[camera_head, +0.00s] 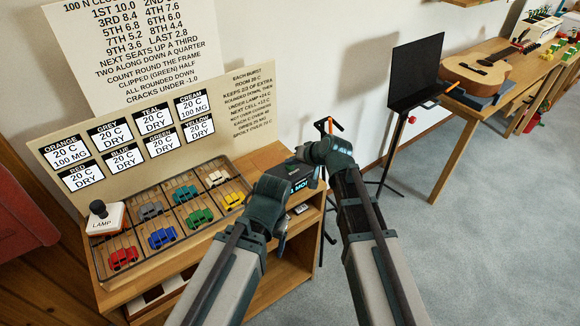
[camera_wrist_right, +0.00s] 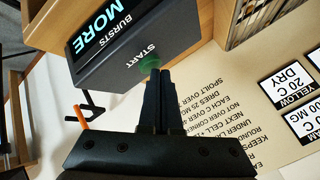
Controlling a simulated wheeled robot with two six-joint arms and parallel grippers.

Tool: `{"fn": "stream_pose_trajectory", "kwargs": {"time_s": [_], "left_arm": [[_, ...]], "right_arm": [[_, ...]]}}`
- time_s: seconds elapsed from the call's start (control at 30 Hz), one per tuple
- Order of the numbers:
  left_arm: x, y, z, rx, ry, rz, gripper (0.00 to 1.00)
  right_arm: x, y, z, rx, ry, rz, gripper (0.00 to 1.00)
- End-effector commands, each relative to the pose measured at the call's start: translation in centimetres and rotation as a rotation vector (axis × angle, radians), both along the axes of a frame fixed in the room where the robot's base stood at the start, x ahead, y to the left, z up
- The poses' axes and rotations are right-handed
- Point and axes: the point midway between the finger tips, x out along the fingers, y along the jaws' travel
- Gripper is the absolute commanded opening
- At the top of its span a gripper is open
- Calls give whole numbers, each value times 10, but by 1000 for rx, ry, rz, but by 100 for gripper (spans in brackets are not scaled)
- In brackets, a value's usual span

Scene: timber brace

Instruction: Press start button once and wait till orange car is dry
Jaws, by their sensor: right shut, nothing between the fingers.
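A dark control box (camera_head: 302,184) stands at the table's right end. The lamp (camera_head: 105,217) covers the tray's back-left cell, and no orange car shows.
The compartment tray (camera_head: 140,228) holds several toy cars, including red (camera_head: 123,258), blue (camera_head: 162,237) and yellow (camera_head: 231,200). An instruction sheet (camera_head: 250,100) stands behind. A black music stand (camera_head: 415,75) and a guitar table (camera_head: 455,150) are to the right.

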Motion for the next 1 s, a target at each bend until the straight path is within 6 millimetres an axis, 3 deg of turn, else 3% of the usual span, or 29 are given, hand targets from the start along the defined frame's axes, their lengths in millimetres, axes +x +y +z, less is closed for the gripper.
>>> {"fn": "stream_pose_trajectory", "kwargs": {"time_s": [0.6,1.0], "left_arm": [[0,0,-3,0,0,0,75],[0,0,14,0,0,0,75]], "right_arm": [[0,0,-3,0,1,1,0],[0,0,14,0,0,0,0]]}}
